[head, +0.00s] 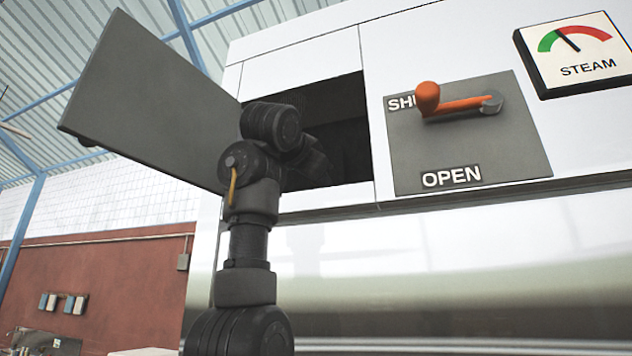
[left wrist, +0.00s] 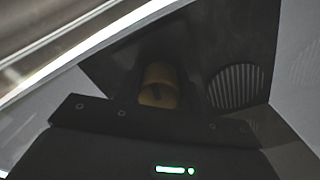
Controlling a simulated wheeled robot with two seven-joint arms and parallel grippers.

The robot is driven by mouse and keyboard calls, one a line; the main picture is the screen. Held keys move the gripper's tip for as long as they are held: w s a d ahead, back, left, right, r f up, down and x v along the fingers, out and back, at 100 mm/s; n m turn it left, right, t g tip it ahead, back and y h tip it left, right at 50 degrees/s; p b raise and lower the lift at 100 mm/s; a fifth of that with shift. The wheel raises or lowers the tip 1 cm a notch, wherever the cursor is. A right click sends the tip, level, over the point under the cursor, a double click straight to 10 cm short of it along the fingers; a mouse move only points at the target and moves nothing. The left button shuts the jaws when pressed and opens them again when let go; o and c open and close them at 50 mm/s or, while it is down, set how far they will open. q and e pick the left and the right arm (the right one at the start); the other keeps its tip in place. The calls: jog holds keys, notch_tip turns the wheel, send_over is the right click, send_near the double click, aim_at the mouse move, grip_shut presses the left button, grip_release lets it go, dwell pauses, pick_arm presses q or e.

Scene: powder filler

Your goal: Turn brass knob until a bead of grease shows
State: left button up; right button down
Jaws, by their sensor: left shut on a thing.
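The brass knob (left wrist: 160,80) shows in the left wrist view inside a dark recess, dull yellow with a dark mark on its front. My left gripper (left wrist: 158,100) is at the knob and shut on it; its fingers are hard to make out in the dark. In the head view my left arm reaches into the open compartment (head: 352,130), and the gripper and knob are hidden inside. No grease bead can be made out. My right gripper is in neither view.
A grey door (head: 150,100) stands open left of the compartment. A round ribbed vent (left wrist: 236,86) lies right of the knob.

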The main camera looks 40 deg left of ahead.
pick_arm(q)
jog(key=shift+m, duration=1.6)
jog(key=o, duration=1)
jog(key=shift+s+d+r, duration=0.15)
jog(key=shift+s+d, duration=0.2)
jog(key=shift+s, duration=0.1)
jog(key=shift+b, duration=0.3)
jog(key=shift+s+a, duration=0.1)
jog(key=b+v, duration=0.5)
jog(key=v, duration=0.5)
jog(key=shift+s+d, duration=0.2)
jog(key=shift+s, duration=0.1)
